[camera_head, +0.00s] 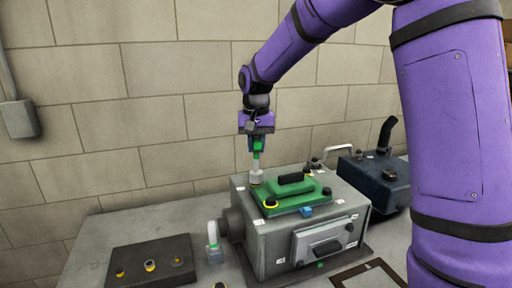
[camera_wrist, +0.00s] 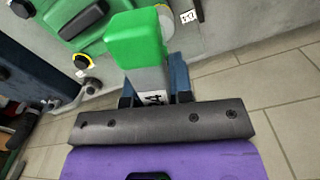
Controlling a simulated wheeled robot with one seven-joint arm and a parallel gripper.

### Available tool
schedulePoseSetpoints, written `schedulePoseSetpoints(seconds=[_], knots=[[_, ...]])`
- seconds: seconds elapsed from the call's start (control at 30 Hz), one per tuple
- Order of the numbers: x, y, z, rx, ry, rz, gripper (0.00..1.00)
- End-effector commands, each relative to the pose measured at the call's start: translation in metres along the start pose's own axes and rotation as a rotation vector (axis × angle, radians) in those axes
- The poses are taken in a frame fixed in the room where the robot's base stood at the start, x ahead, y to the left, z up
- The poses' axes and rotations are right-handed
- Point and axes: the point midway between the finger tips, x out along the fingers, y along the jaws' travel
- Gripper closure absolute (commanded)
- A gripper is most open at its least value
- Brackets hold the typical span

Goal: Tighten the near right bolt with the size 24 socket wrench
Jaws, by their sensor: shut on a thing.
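My gripper (camera_head: 257,146) is shut on a socket wrench (camera_head: 257,165) with a green end. The wrench hangs upright, its pale socket end at the far left corner of the green cover (camera_head: 284,203). I cannot tell whether it sits on a bolt there. In the wrist view, the wrench (camera_wrist: 138,42) stands between the jaws, with a partly hidden label that shows a 4. The near right bolt (camera_head: 327,191) has a yellow ring at the cover's right end, apart from the wrench. Another ringed bolt (camera_head: 270,203) is at the near left corner.
The grey engine block (camera_head: 275,245) carries the cover, which has a black handle (camera_head: 294,178). A dark block with yellow-ringed pieces (camera_head: 150,264) lies at left on the bench. A dark blue unit (camera_head: 380,182) stands at right. The wall is close behind.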

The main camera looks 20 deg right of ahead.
Motion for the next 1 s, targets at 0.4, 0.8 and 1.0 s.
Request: schedulePoseSetpoints(seconds=[0.4,0.8,1.0], knots=[[-0.0094,0.0008,-0.0004,-0.193,0.001,0.000,1.00],[-0.0093,0.0005,-0.0007,-0.679,0.001,0.000,1.00],[-0.0093,0.0004,-0.0009,-0.921,0.001,0.000,1.00]])
